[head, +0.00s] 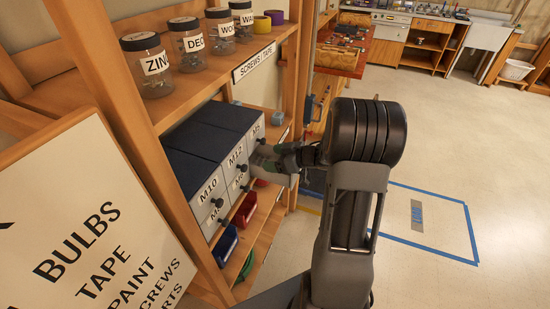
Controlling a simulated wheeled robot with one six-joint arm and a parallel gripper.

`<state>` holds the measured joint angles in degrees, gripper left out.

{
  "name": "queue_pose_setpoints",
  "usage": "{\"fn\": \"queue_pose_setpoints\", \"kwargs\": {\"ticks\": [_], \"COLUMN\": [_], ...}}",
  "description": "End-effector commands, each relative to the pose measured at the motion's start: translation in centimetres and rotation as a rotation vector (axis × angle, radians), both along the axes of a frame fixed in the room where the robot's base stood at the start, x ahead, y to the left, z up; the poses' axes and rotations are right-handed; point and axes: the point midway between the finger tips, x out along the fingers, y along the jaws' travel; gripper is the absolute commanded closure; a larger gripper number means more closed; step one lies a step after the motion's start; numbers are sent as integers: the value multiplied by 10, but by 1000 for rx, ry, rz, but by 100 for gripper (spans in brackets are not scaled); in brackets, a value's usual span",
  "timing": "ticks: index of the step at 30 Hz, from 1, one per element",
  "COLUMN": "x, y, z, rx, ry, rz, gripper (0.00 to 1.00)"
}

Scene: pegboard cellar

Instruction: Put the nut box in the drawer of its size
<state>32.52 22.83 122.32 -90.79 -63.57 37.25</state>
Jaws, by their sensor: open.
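A drawer cabinet (215,142) with a dark top and pale fronts stands on the middle shelf. Its top row shows an M10 drawer (206,192), an M12 drawer (236,157) and a third drawer at the far end with a hard-to-read label. The lower row is partly hidden, and its labels are mostly unclear. All drawers look shut. My gripper (264,163) is open at the far end of the drawer fronts, close to the knobs; whether it touches one I cannot tell. I cannot make out a nut box, and nothing shows clearly between the fingers.
Blue (227,245) and red (244,210) bins sit on the shelf below. Jars (176,71) and tape rolls stand on the shelf above. A lettered sign board (85,225) fills the lower left. Wooden posts frame the shelves. The floor (470,150) to the right is open, with blue tape markings.

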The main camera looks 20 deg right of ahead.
Motion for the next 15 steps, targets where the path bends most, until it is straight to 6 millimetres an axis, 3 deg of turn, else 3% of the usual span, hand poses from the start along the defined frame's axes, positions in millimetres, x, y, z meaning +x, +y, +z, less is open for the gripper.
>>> {"fn": "queue_pose_setpoints", "kwargs": {"ticks": [1, 5, 11, 15], "x": [-5, -5, -5, -24], "y": [2, 2, 2, -17], "z": [-15, -15, 1, 11], "rx": [-4, -4, -5, -1], "ry": [26, 26, 24, 22], "rz": [5, 5, 4, -3], "gripper": [19, 19, 19, 19]}}
